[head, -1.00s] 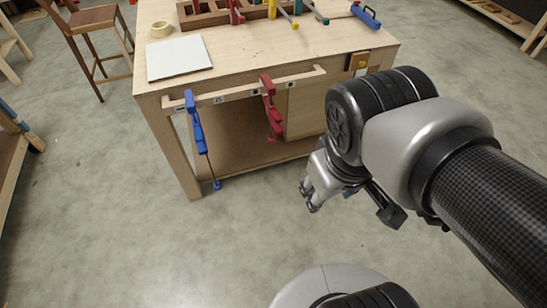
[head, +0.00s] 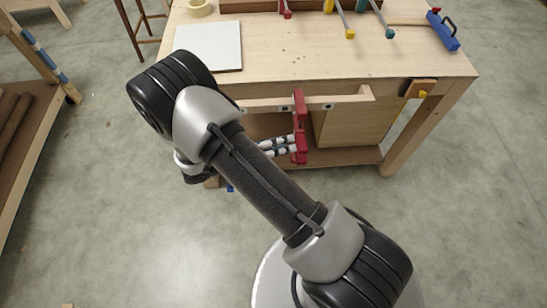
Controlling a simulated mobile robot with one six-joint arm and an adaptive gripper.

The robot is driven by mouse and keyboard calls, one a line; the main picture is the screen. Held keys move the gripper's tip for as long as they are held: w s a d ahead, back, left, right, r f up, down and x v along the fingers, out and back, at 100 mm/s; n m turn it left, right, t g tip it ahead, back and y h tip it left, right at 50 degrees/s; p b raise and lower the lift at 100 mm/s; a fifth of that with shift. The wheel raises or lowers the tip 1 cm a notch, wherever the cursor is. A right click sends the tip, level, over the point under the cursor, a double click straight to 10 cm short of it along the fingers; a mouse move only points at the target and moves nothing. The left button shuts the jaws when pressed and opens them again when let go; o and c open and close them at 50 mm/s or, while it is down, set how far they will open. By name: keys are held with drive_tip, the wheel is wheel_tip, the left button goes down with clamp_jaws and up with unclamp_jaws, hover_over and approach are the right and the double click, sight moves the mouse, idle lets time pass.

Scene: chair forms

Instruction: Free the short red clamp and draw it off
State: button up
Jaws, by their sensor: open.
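The short red clamp (head: 299,118) hangs upright on the light wooden rail (head: 349,97) along the front of the workbench. My gripper (head: 292,146) is open and comes in from the left at the clamp's lower part. Its fingertips reach the clamp's left edge; I cannot tell whether they touch it or lie around it. My forearm hides the left part of the rail. The long blue clamp is hidden behind it, except for a small blue bit (head: 230,187) low down that seems to be its lower end.
The bench top (head: 300,62) holds a white board (head: 208,46), a tape roll (head: 200,8), a wooden rack with coloured clamps and a blue tool (head: 442,30). A wooden block with a yellow knob (head: 422,90) sits at the right front edge. Floor right of the bench is clear.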

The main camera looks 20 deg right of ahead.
sight(301, 159)
wheel_tip(301, 159, down, 14)
drive_tip(key=a+r+n+t, duration=0.1)
drive_tip(key=n+t, duration=0.7)
drive_tip(key=n, duration=0.4)
drive_tip(key=x, duration=0.9)
drive_tip(key=shift+s+d+f, duration=0.2)
drive_tip(key=shift+s+f, duration=0.05)
drive_tip(key=shift+f, duration=0.15)
drive_tip(key=shift+w+d+r, duration=0.2)
drive_tip(key=shift+w+d, duration=0.05)
drive_tip(key=shift+d, duration=0.15)
